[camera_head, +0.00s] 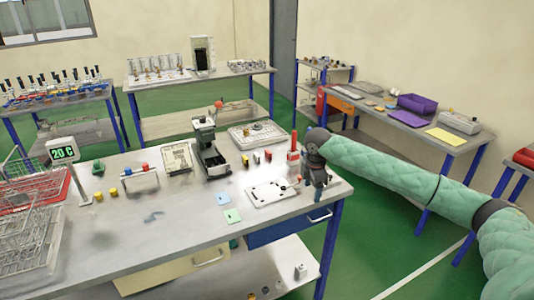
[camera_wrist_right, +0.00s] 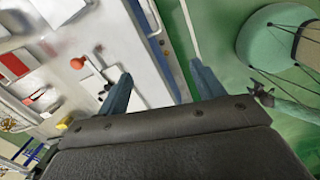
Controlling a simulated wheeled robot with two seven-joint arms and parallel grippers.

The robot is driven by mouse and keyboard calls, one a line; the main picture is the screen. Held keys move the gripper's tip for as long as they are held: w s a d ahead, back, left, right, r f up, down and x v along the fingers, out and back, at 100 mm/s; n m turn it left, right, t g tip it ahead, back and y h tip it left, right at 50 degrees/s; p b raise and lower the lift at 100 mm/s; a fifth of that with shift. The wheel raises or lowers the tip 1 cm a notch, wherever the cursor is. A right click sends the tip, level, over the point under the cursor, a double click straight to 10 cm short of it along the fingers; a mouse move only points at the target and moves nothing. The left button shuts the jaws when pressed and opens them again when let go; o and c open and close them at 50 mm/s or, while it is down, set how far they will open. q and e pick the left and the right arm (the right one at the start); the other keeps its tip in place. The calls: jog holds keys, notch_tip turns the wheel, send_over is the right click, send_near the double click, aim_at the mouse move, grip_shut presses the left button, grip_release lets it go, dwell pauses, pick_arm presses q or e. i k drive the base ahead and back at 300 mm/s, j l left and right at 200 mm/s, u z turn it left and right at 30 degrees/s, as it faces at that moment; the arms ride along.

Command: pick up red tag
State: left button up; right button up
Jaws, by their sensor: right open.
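My right gripper (camera_head: 319,192) hangs at the right edge of the front table, pointing down. In the right wrist view its two fingers (camera_wrist_right: 162,86) are apart with nothing between them. Small upright pieces stand in a row behind the white panel, one of them reddish (camera_head: 268,157); I cannot tell for sure which is the red tag. A taller red piece (camera_head: 293,152) stands at the table's right side, close to my right gripper and apart from it. A red and white object (camera_wrist_right: 14,64) shows at left in the right wrist view. My left gripper is out of view.
A white panel (camera_head: 272,193) lies left of the gripper. In the right wrist view a red ball on a stick (camera_wrist_right: 77,62) lies near the fingers.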

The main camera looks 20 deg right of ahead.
aim_at(268, 155)
jog(key=i, duration=1.4)
